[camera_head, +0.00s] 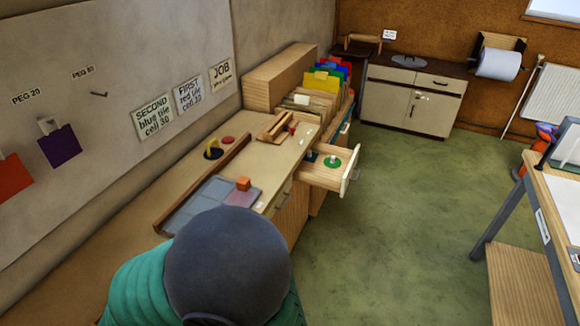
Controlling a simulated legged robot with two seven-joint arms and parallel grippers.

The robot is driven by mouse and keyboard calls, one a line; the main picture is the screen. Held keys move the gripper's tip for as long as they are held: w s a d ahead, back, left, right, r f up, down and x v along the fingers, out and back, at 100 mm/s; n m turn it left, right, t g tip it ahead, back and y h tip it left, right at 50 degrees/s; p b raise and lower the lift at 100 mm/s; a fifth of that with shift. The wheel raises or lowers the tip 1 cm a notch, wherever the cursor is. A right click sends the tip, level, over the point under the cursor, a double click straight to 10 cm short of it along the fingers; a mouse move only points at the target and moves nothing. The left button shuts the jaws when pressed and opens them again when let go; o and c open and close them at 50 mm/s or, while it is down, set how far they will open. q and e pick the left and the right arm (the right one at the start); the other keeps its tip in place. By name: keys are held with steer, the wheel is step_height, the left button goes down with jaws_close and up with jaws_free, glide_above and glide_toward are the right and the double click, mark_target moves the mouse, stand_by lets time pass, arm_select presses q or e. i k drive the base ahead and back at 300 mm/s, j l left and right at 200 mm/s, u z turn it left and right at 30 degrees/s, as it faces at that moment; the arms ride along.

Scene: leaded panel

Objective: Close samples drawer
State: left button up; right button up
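The open drawer (350,174) sticks out to the right from the front of the wooden bench. It is pale wood with a light front panel and a small handle. Inside it lie a round green piece (332,162) and a small dark teal piece with a peg (311,156). I cannot read a label that names it as the samples drawer. Neither of my grippers shows in this view, and nothing is seen touching the drawer.
A large grey and teal rounded shape (228,265) blocks the near bench. Green floor (400,200) is clear right of the drawer; a table (565,205) stands far right.

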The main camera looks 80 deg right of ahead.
mark_target(322, 162)
steer(key=k+z, duration=0.1)
steer(key=z, duration=0.35)
steer(key=k+z, duration=0.1)
steer(key=z, duration=0.85)
steer(key=k+l+z, duration=0.1)
steer(key=z, duration=1.6)
steer(key=i+l, duration=0.1)
steer(key=i, duration=0.5)
steer(key=i+l, duration=0.1)
steer(key=i, duration=0.45)
steer(key=i+l+u, duration=0.1)
steer(key=i, duration=0.5)
steer(key=i+l, duration=0.15)
steer(key=i, duration=0.45)
